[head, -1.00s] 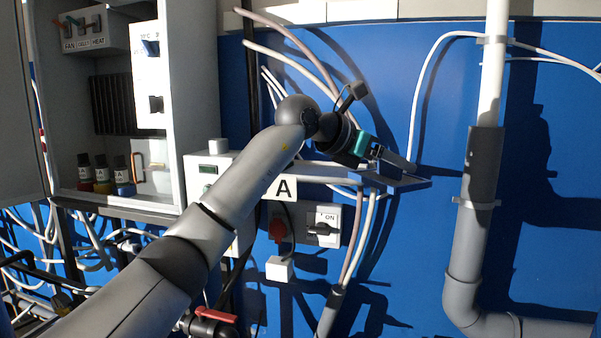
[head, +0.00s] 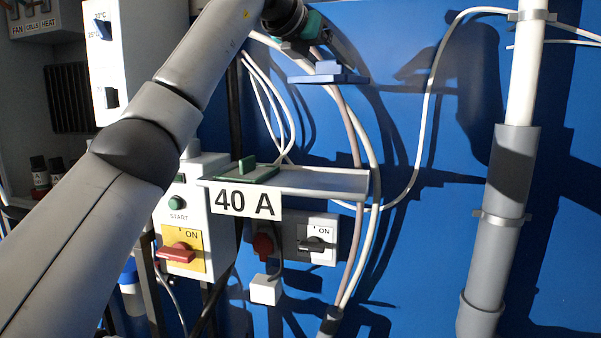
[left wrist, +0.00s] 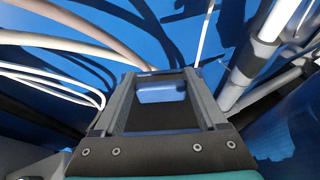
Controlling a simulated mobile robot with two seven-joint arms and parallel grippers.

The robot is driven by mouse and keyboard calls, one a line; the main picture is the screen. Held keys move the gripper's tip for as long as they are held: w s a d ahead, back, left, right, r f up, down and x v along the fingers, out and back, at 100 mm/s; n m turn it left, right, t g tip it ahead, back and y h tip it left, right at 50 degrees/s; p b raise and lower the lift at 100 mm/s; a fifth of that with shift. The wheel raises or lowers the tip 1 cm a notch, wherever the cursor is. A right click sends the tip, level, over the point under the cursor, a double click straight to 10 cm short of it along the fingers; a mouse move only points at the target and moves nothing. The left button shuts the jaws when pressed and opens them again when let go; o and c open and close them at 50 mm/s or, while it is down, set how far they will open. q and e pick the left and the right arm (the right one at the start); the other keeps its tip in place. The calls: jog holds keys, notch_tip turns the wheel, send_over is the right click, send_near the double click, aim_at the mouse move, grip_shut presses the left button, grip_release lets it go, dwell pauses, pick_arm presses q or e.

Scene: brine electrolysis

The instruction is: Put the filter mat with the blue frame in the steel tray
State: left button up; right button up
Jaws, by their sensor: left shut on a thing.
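My left gripper (head: 312,52) is shut on the filter mat with the blue frame (head: 330,76). The mat is held flat, above and apart from the steel tray, near its right half. In the left wrist view, the mat's blue part (left wrist: 160,92) shows between the two fingers of my left gripper (left wrist: 162,78). The steel tray (head: 335,184) is a shallow shelf in front of the blue wall. A green-framed piece with an upright grip (head: 250,172) lies at its left end. The tray's right part looks bare. My right gripper is not in view.
A "40 A" sign (head: 246,202) hangs at the tray's front. A control box with a red-and-yellow switch (head: 181,250) stands to the left. White cables (head: 362,140) run behind the tray. A grey pipe (head: 500,225) stands at the right.

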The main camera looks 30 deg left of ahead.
pick_arm(q)
notch_tip(320, 180, down, 14)
jog(key=b, duration=0.4)
jog(key=shift+s+d+f+b, duration=0.1)
jog(key=shift+s+f+b, duration=0.05)
jog(key=shift+b, duration=0.25)
jog(key=shift+f, duration=0.5)
jog(key=shift+f+b, duration=0.6)
jog(key=shift+f, duration=1.45)
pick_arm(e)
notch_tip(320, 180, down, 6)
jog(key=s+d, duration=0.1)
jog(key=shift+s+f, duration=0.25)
pick_arm(q)
jog(key=shift+f, duration=0.1)
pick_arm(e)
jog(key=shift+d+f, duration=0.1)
pick_arm(q)
jog(key=o, duration=1.3)
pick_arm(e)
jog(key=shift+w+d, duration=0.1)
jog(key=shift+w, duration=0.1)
